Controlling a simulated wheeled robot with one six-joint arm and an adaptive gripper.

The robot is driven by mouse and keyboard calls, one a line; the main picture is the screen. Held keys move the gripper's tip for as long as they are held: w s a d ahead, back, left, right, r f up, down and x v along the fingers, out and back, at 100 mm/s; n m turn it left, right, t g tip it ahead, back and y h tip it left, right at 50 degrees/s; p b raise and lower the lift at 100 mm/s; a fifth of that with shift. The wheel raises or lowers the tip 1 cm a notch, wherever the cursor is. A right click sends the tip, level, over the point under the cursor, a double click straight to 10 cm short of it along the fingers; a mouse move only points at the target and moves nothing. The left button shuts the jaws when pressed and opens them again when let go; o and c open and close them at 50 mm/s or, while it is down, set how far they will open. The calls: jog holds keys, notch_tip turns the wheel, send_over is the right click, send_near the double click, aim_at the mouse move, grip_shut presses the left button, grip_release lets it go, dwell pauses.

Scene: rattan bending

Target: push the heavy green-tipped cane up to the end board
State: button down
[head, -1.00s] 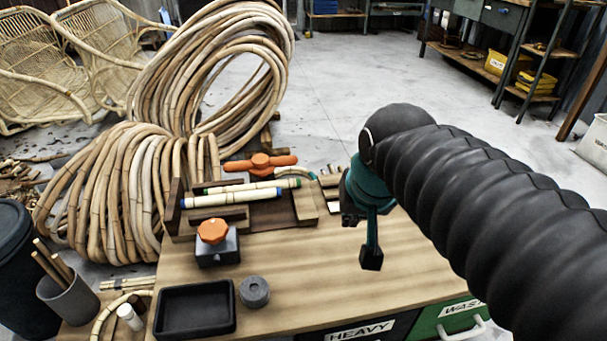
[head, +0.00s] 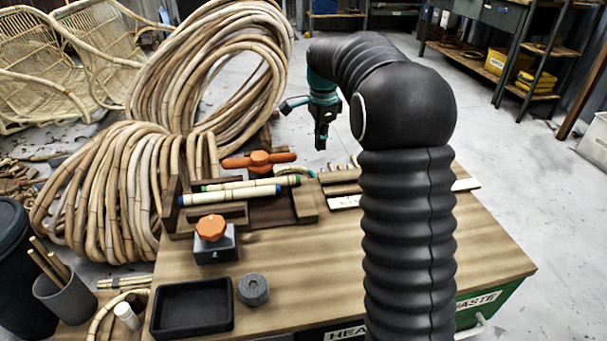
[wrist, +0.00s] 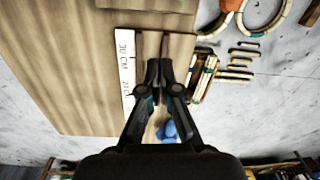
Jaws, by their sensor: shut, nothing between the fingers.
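The green-tipped cane (head: 240,184) lies in the wooden jig on the bench in the head view, behind a blue-tipped cane (head: 230,196). The dark upright end board (head: 171,207) stands at the jig's left end. A gap shows between the green-tipped cane's left end and this board, while the blue-tipped cane reaches closer to it. My gripper (head: 321,143) is shut and empty, raised right of and beyond the jig, apart from both canes. In the wrist view my gripper (wrist: 160,66) points over the bench beside a white ruler strip (wrist: 126,75).
An orange-handled clamp (head: 259,161) sits behind the canes, and an orange knob on a grey block (head: 215,243) in front. A black tray (head: 192,308) and grey ring (head: 253,289) are nearer. Coiled rattan (head: 130,190) crowds the left.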

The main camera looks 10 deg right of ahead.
aim_at(305, 183)
jog(key=shift+m, duration=0.8)
jog(key=w+f, duration=0.1)
jog(key=f, duration=0.3)
jog(key=w+f+b, duration=0.1)
jog(key=f, duration=0.4)
jog(key=w+f+b, duration=0.1)
jog(key=f, duration=0.3)
jog(key=shift+d+f, duration=0.15)
jog(key=shift+d, duration=0.05)
jog(key=shift+a+b, duration=0.3)
jog(key=shift+a, duration=1.7)
